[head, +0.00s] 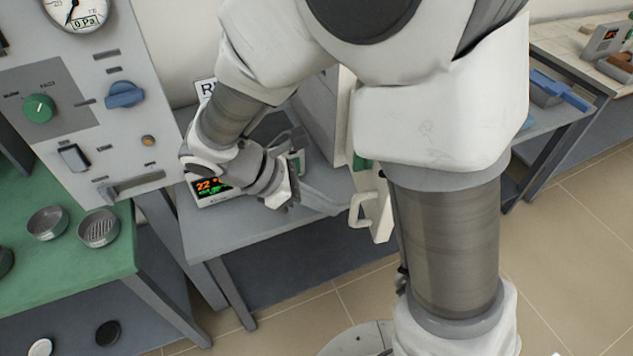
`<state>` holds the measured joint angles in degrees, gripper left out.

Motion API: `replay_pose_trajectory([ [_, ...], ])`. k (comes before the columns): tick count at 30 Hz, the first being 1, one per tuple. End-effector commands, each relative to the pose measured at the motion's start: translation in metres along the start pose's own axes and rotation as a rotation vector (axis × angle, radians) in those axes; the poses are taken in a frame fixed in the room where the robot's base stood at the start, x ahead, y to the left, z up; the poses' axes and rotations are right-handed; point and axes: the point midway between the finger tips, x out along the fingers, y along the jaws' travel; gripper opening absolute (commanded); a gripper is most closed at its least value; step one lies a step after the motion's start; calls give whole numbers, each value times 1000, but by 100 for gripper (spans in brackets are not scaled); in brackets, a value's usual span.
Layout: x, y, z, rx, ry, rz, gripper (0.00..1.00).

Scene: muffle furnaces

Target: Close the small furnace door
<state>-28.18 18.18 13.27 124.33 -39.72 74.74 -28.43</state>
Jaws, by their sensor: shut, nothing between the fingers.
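The small furnace (322,115) is a pale box on a grey table, largely hidden behind my arm. Its door (379,218) stands open on the right side, a pale panel with a white loop handle (357,211) jutting past the table's front edge. My arm covers part of the door and its hinge side. My gripper (297,178) is in front of the furnace, left of the door handle and apart from it. It is shut and holds nothing; its fingertips are hard to make out against the grey parts behind.
A controller with a lit display (210,188) sits on the grey table (225,238) left of my gripper. A tall gauge panel (75,130) and a green bench (75,265) with metal dishes stand at left. Another bench (560,115) is at right. Floor in front is clear.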

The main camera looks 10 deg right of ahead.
Motion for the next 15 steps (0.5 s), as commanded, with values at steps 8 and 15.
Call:
replay_pose_trajectory([
  [8,62,-1,-1,0,0,-5,0],
  [15,81,-1,24,2,1,-1,0],
])
